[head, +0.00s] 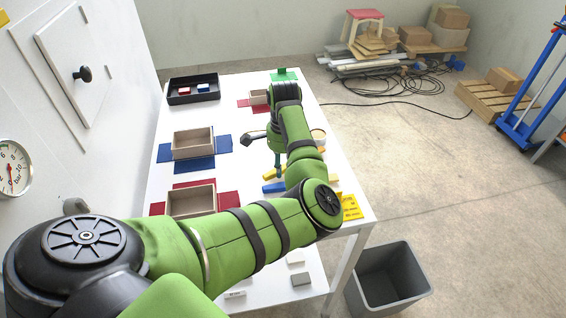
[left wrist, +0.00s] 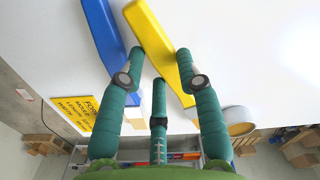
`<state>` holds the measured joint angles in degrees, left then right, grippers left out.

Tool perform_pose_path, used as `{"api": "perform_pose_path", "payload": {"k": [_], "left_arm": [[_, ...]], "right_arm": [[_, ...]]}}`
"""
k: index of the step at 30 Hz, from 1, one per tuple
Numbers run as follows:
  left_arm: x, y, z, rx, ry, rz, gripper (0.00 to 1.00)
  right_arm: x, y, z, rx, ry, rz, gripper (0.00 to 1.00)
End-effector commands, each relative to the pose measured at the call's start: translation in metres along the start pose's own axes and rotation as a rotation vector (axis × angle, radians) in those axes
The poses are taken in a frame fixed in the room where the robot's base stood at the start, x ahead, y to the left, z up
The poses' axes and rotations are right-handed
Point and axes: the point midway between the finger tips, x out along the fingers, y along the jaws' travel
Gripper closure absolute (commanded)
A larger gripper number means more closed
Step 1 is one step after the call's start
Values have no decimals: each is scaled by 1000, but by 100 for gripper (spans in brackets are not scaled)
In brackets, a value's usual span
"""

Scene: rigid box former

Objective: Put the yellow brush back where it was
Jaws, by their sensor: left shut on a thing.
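The yellow brush (left wrist: 152,42) is a long yellow bar in the left wrist view, lying slantwise between my left gripper's fingertips (left wrist: 158,58). In the head view a short yellow end of it (head: 269,173) shows left of my arm; the rest is hidden behind the green links. My left gripper (head: 278,172) points down over the table's right half and is shut on the brush. Whether the brush touches the table or is just above it, I cannot tell. A blue bar (left wrist: 103,36) lies beside it, also in the head view (head: 273,188). My right gripper is not in view.
The white table (head: 246,90) bears open boxes on blue (head: 224,143) and red (head: 228,199) sheets along its left. A black tray (head: 180,98) is at the back left. A yellow printed card (head: 350,207) lies at the right edge; a grey bin (head: 388,285) stands below.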

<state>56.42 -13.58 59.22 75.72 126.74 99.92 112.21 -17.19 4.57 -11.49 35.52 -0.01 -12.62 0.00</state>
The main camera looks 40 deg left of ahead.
Motion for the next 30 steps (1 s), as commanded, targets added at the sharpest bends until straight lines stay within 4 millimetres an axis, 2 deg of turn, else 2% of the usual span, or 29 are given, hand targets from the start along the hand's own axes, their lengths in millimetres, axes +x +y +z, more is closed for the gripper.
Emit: {"api": "perform_pose_path", "payload": {"k": [19,20,21,22,30], "left_arm": [[8,0,0,0,0,-1,98],[7,0,0,0,0,-1,58],[7,0,0,0,0,-1,42],[7,0,0,0,0,-1,38],[7,0,0,0,-1,0,38]], "right_arm": [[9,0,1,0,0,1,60],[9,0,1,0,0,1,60],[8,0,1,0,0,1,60],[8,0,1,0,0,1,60],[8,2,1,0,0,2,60]]}}
